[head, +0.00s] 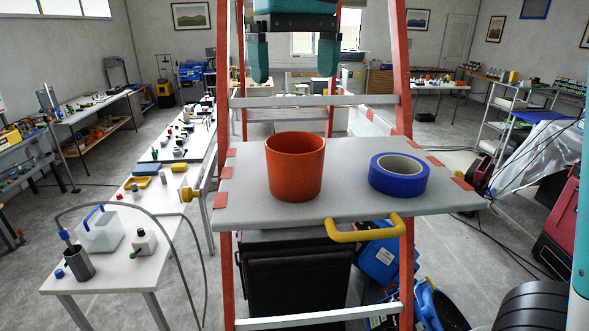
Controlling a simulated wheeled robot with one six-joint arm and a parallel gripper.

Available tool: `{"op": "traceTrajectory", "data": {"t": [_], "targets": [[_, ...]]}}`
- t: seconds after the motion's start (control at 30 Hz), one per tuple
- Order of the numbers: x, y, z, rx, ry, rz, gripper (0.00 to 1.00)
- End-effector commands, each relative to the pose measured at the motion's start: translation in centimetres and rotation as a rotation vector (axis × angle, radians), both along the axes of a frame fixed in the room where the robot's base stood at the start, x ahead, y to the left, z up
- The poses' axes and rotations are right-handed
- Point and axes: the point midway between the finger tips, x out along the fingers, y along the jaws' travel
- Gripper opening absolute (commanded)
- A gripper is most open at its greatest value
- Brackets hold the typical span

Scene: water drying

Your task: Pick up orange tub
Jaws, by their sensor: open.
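The orange tub (295,170) stands upright near the middle of a grey platform (340,205) on an orange ladder-like frame. It looks like a plain, slightly tapered round tub, and its inside floor is hidden. My gripper (294,65) hangs from the top of the head view, with two teal fingers pointing down. The fingers are spread wide apart with nothing between them. In the picture, the gripper is above the tub, and the tub is clear of the fingers.
A blue tape roll (398,176) lies right of the tub. Orange uprights (223,90) flank the platform, with a grey crossbar (315,101) behind. A yellow handle (365,231) sticks out at the front edge. A white table (110,255) with bottles stands at left.

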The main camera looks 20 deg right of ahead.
Motion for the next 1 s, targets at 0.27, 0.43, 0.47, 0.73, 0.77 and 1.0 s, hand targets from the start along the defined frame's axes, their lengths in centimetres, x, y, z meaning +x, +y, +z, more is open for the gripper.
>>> {"op": "traceTrajectory", "data": {"t": [0.27, 0.43, 0.47, 0.73, 0.77, 1.0], "targets": [[0.0, 0.0, -5.3, -0.002, -0.001, 0.0, 1.0], [0.0, 0.0, -7.2, -0.001, -0.001, 0.001, 1.0], [0.0, 0.0, -7.3, -0.001, -0.001, 0.001, 1.0], [0.0, 0.0, -8.1, -0.001, -0.001, 0.0, 1.0], [0.0, 0.0, -8.4, -0.001, 0.0, 0.0, 1.0], [0.1, 0.1, -11.8, -0.001, -0.001, 0.0, 1.0]]}}
